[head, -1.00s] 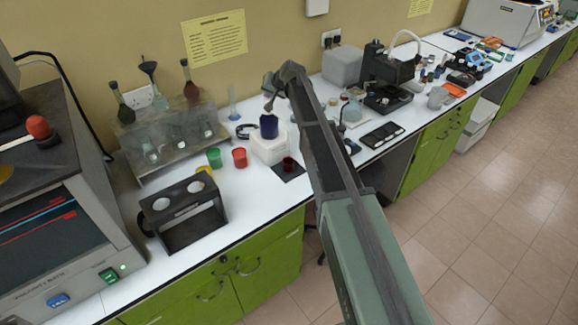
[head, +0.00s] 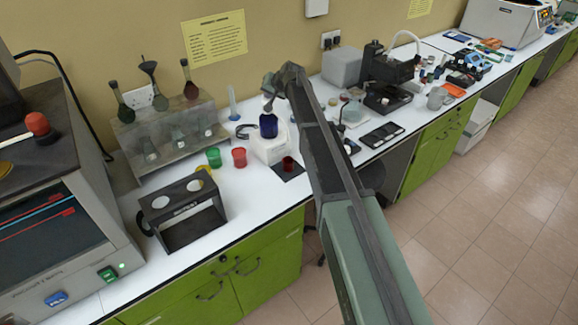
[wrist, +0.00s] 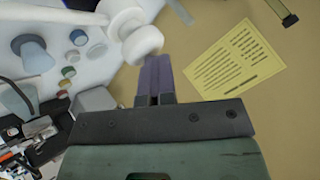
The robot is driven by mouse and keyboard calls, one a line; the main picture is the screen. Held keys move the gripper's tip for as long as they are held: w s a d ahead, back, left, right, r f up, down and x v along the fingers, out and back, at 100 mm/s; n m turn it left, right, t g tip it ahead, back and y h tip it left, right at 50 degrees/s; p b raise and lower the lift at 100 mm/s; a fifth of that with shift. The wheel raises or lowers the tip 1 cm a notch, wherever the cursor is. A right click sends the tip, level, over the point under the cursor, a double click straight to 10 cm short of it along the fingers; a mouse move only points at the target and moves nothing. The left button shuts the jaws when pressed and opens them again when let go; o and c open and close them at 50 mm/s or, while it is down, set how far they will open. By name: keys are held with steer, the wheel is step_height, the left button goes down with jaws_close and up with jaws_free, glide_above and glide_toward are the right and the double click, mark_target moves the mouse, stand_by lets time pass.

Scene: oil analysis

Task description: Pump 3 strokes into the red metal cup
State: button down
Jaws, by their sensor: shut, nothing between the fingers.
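The dark red metal cup (head: 288,164) stands upright on a dark mat at the counter's front edge. The cup is not recognisable in the wrist view.
A red cup (head: 239,157) and a green cup (head: 214,157) stand left of the dispenser. A black two-hole stand (head: 182,212) and a glassware rack (head: 172,140) are further left. A black instrument (head: 385,78) stands to the right. The wall is close behind.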

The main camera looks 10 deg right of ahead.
steer(key=shift+s+f, duration=0.1)
steer(key=shift+f, duration=0.2)
steer(key=shift+r, duration=0.1)
steer(key=r+p, duration=0.2)
steer(key=w+r+p, duration=0.1)
steer(key=p, duration=0.1)
steer(key=r+p, duration=0.2)
steer(key=shift+w+r+p, duration=0.25)
steer(key=shift+r+p, duration=0.05)
steer(key=shift+r, duration=0.05)
steer(key=shift+f, duration=0.2)
stand_by(1.9)
